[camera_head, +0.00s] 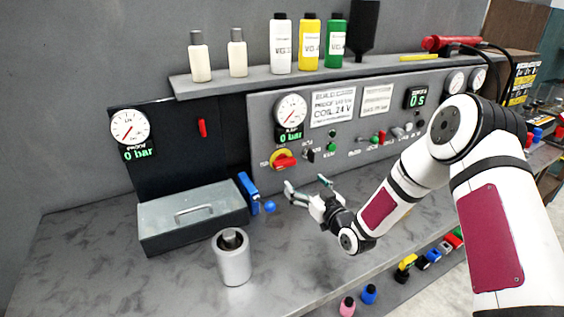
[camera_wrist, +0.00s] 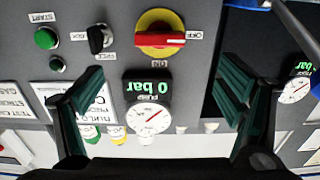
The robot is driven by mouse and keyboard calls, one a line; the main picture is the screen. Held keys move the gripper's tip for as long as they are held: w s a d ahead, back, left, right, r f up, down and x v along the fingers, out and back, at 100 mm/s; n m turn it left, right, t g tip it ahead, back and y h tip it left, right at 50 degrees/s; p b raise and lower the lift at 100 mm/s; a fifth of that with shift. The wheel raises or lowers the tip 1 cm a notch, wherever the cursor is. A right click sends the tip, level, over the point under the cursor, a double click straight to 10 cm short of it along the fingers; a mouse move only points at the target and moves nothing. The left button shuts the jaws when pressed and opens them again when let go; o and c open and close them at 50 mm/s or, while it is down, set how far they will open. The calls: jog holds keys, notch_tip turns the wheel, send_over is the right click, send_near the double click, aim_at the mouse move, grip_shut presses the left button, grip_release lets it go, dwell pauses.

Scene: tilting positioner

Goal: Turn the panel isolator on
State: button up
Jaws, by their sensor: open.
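The panel isolator (camera_head: 284,159) is a red handle on a round yellow plate, low on the left part of the grey panel. In the wrist view, which shows the panel upside down, the isolator (camera_wrist: 160,38) is at the top centre. Its red handle lies level, with its end toward the OFF label; the ON label is on another side of the plate. My gripper (camera_head: 306,184) is open and empty, in front of the panel and a little below right of the isolator. In the wrist view its fingers (camera_wrist: 170,88) are wide apart, and the isolator is beyond them.
A black selector (camera_wrist: 98,39) and a green button (camera_wrist: 46,39) sit beside the isolator. A pressure gauge (camera_head: 290,110) reading 0 bar is above it. A blue-handled part (camera_head: 248,186), a lidded grey box (camera_head: 192,219) and a metal cylinder (camera_head: 233,258) stand on the bench at left.

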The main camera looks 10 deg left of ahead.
aim_at(287, 165)
jog(key=x, duration=1.3)
jog(key=shift+w+a+b, duration=0.15)
jog(key=shift+b, duration=0.15)
jog(key=c, duration=1.1)
